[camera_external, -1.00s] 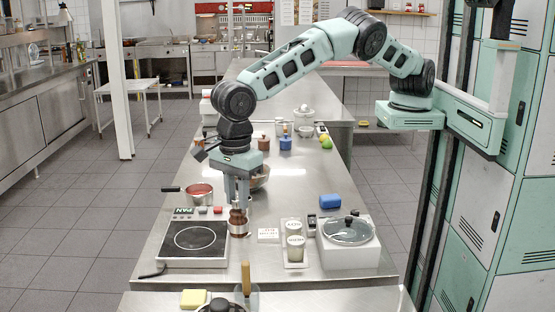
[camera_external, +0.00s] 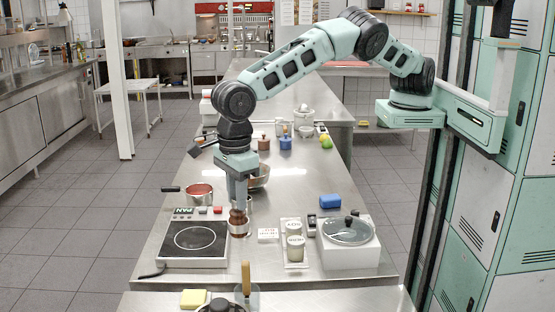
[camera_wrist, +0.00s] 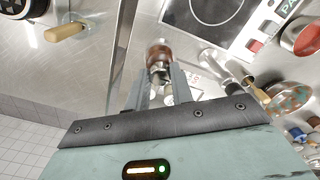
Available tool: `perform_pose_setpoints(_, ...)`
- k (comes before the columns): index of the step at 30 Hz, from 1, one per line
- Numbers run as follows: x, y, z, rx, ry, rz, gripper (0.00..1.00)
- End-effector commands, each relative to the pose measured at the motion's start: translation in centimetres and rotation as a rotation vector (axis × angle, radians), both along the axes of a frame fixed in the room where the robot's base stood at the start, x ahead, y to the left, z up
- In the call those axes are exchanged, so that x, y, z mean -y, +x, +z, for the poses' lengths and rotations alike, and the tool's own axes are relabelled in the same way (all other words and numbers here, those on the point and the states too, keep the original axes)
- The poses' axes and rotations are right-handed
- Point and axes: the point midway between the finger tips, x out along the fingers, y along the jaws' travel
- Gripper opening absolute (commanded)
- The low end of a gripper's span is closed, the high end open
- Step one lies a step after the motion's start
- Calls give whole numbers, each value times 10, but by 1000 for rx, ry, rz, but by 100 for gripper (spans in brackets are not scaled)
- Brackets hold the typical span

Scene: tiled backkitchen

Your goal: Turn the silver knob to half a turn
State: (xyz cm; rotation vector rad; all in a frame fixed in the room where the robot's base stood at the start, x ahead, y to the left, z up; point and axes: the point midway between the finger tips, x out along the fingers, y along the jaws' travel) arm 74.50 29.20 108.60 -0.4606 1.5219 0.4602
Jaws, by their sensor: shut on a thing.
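The silver knob (camera_wrist: 160,73) shows in the wrist view between my two fingertips, in front of a reddish-brown round body. In the external view my gripper (camera_external: 238,206) points straight down over the brown piece (camera_external: 237,217), which stands just right of the black hotplate. My gripper (camera_wrist: 160,76) is shut on the silver knob, with one finger on each side. The fingers hide the knob in the external view, and I cannot tell its angle from any mark.
A wooden handle (camera_external: 246,276) rises in front.

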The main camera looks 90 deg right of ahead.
Motion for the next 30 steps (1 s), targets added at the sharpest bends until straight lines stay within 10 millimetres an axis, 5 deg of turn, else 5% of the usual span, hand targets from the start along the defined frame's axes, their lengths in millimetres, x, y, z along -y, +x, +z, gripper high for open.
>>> perform_pose_setpoints(2,0,1,2,2,2,1,0)
perform_pose_setpoints(3,0,1,2,3,2,1,29)
perform_pose_setpoints(5,0,1,2,2,2,1,45)
perform_pose_setpoints(17,-1,1,6,2,2,2,45)
perform_pose_setpoints(30,-1,1,97,6,3,2,45)
